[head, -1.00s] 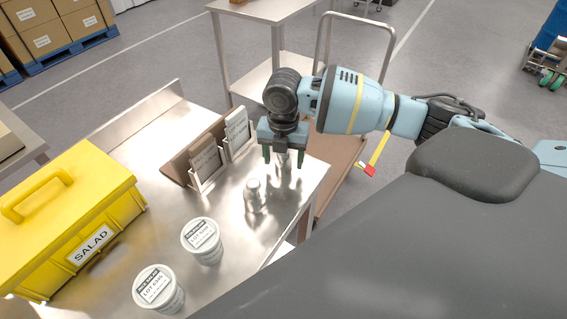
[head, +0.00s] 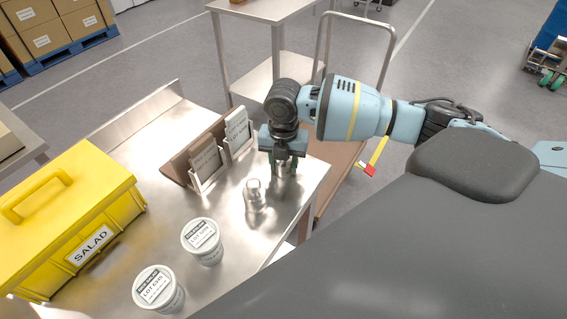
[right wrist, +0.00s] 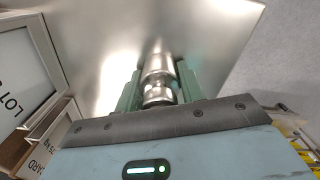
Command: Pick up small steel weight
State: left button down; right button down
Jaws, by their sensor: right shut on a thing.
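Two shiny steel weights are on the steel table. One steel weight (right wrist: 158,82) is between the fingers of my right gripper (head: 284,170), near the table's far right corner. The fingers are shut on its sides, and in the head view they mostly hide it. In the right wrist view its rounded knob and body show between the green fingers. It appears at table height. The other steel weight (head: 254,197) stands upright and free, just left of and nearer than the gripper. The held weight is too covered to compare their sizes surely. My left gripper is not in view.
Two lidded tubs (head: 203,241) (head: 159,290) stand at the table's front. A yellow box marked SALAD (head: 75,215) is at the left. A brown holder with cards (head: 206,160) stands left of the gripper. A cart (head: 262,82) is behind.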

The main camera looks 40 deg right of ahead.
jog(key=shift+r, duration=0.2)
jog(key=shift+r, duration=0.25)
notch_tip(320, 180, up, 2)
jog(key=shift+w+r, duration=0.1)
jog(key=shift+r, duration=0.15)
jog(key=shift+s+r, duration=0.2)
jog(key=shift+s, duration=0.4)
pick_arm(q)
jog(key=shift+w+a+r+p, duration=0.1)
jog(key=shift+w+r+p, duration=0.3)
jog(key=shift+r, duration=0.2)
pick_arm(e)
jog(key=s+r, duration=0.1)
jog(key=s, duration=1.4)
jog(key=shift+d, duration=0.3)
jog(key=shift+r, duration=0.1)
